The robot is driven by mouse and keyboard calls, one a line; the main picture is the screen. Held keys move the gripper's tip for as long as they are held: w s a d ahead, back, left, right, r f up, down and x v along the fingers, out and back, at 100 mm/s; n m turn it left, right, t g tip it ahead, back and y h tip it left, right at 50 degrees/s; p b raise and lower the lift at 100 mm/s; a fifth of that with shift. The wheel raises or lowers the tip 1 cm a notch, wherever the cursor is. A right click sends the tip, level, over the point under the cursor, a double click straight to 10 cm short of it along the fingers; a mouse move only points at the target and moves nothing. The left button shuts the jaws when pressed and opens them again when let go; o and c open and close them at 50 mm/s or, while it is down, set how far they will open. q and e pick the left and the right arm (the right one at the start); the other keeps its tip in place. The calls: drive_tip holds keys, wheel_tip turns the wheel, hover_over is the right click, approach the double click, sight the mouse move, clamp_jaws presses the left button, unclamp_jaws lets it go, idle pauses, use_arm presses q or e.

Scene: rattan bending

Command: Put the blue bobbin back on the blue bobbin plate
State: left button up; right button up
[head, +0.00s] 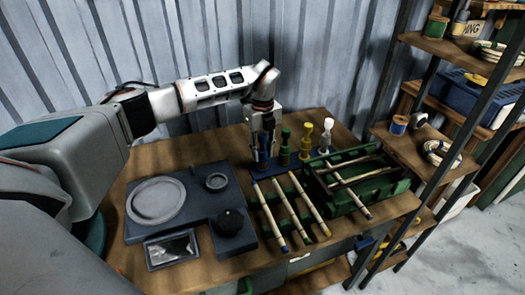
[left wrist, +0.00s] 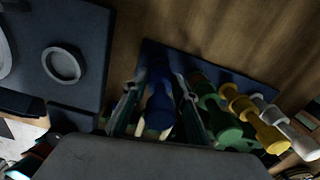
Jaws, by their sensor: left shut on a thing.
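The blue bobbin (head: 263,157) is upright at the left end of a dark blue bobbin board (head: 293,165) at the back of the workbench. My left gripper (head: 264,135) comes down from above and is shut on it. In the left wrist view the blue bobbin (left wrist: 160,92) shows between the two fingers of my left gripper (left wrist: 158,100), over the left end of the board (left wrist: 205,65). I cannot tell whether its base touches the board. My right gripper is out of view.
Green (head: 284,147), yellow (head: 306,140) and white (head: 326,135) bobbins stand in a row close to the right. Several rattan sticks (head: 291,213) lie in front, beside a green crate (head: 360,196). A dark fixture (head: 190,207) lies left. A shelf (head: 420,150) stands right.

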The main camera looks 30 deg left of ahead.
sight(262, 135)
use_arm(q)
drive_tip(key=o, duration=1.1)
drive_tip(key=shift+f, duration=0.1)
wheel_tip(262, 135, up, 12)
drive_tip(key=shift+r, duration=0.2)
idle(0.3)
